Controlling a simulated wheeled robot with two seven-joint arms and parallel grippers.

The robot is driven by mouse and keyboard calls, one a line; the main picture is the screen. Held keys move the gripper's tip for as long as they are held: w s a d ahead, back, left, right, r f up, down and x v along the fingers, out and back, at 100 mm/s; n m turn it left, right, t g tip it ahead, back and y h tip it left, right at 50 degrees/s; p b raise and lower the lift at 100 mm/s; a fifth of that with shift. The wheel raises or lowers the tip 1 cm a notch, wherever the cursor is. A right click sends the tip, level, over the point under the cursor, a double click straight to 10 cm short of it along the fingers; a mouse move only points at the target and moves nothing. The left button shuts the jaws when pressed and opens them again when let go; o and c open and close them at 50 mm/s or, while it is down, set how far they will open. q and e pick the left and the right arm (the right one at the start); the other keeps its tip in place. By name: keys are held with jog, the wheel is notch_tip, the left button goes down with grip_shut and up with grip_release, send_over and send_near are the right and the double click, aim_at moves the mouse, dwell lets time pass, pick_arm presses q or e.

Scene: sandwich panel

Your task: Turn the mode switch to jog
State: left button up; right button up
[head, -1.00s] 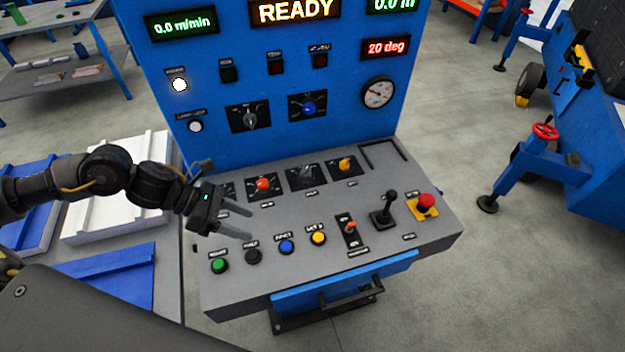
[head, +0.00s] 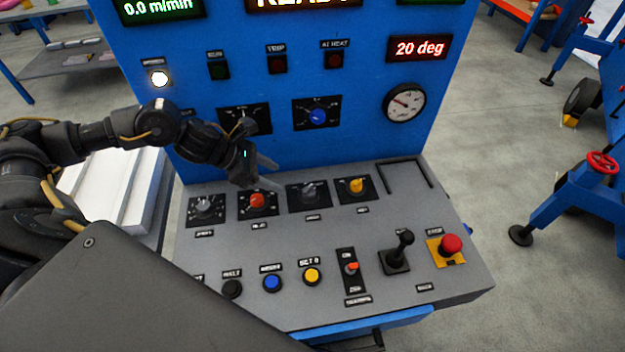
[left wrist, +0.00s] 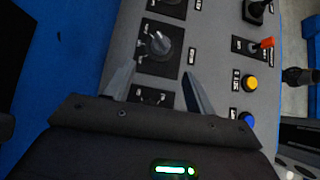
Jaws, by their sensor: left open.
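My left gripper (head: 273,175) is open and empty above the back of the sloped desk, over the row of rotary switches. In the head view its fingers point right, toward a grey-black knob (head: 310,190) on a black plate. In the left wrist view the same knob (left wrist: 158,42) stands beyond the open fingers (left wrist: 158,85), apart from them. The red knob (head: 257,200) is just below the gripper, with a grey knob (head: 205,205) to its left and a yellow knob (head: 357,185) to the right. Labels are too blurred to tell surely which is the mode switch.
Push buttons, including blue (head: 272,283) and yellow (head: 312,276), line the desk's front. A toggle (head: 351,268), a joystick (head: 398,250) and a red emergency button (head: 451,244) stand to the right. The blue upright panel (head: 280,80) rises close behind my gripper.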

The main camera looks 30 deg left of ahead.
aim_at(305, 189)
pick_arm(q)
jog(key=p+x, duration=0.1)
jog(key=x, duration=0.4)
jog(key=p+x, duration=0.1)
jog(key=x, duration=0.4)
jog(key=shift+w+d+r, duration=0.1)
jog(key=shift+w+d, duration=0.05)
jog(key=shift+d, duration=0.2)
jog(key=shift+w+d+f, duration=0.15)
jog(key=shift+d+f, duration=0.05)
jog(key=shift+f, duration=0.2)
pick_arm(e)
jog(key=shift+s+d+r, duration=0.1)
jog(key=shift+s+r, duration=0.05)
jog(key=shift+r, duration=0.4)
jog(key=shift+s+r, duration=0.15)
jog(key=shift+r, duration=0.4)
pick_arm(q)
jog(key=c, duration=1)
